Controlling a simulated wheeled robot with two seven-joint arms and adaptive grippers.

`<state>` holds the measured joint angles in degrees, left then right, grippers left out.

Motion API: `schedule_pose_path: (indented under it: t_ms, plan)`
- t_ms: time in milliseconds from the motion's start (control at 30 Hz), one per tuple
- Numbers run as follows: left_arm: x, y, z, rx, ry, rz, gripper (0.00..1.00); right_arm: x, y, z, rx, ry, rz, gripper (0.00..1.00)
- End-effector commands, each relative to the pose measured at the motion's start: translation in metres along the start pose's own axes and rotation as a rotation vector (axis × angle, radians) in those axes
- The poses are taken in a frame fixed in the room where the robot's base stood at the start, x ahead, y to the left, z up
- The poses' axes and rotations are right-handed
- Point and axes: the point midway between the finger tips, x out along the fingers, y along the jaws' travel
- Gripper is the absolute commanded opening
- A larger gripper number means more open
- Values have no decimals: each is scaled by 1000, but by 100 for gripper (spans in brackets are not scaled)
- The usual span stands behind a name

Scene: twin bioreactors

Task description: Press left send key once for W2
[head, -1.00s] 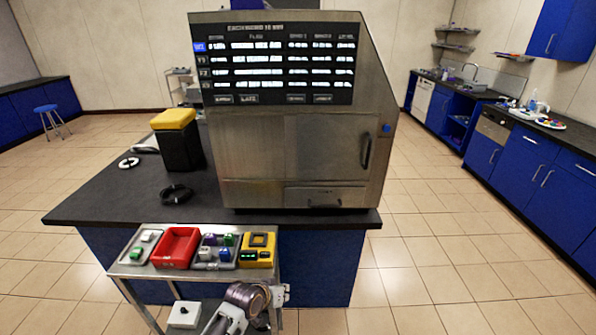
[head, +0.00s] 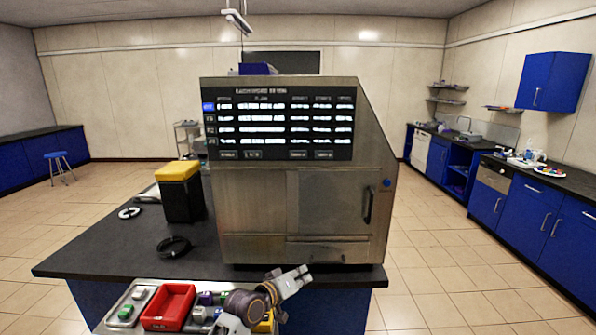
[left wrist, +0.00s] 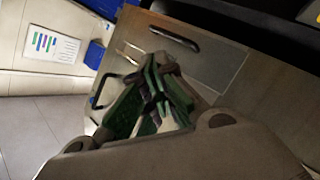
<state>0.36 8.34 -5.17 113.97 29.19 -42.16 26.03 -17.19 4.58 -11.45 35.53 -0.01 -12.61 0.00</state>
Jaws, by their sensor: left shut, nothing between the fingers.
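The large steel machine (head: 255,205) stands on the dark bench and carries a screen (head: 280,125) with rows of text, too blurred to read. One cell at the screen's left edge is lit blue. I cannot tell which mark is the left send key. My left gripper (head: 303,272) is raised in front of the machine's lower right front, shut and empty. In the left wrist view its closed fingers (left wrist: 158,85) point toward the machine's front (left wrist: 205,60), with a dark handle beyond. My right gripper is not in view.
A cart in front holds a red tray (head: 168,307), small coloured blocks and a yellow device, partly hidden by my left arm. A black bin with a yellow lid (head: 178,171) and a black ring (head: 174,246) are on the bench (head: 100,250).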

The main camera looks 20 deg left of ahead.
Motion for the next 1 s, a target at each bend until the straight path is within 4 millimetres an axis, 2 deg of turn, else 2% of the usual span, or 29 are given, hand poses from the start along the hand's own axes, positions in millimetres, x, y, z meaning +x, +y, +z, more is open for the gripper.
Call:
schedule_pose_path:
  t_ms: [100,467,800,1000]
  plan:
    - [1,23,-30,-45,55,63,0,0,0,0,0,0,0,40]
    - [-8,90,-114,-190,195,259,0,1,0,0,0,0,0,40]
    - [-35,153,-190,-331,302,464,0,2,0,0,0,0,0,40]
    - [-53,182,-225,-400,343,569,0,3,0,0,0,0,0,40]
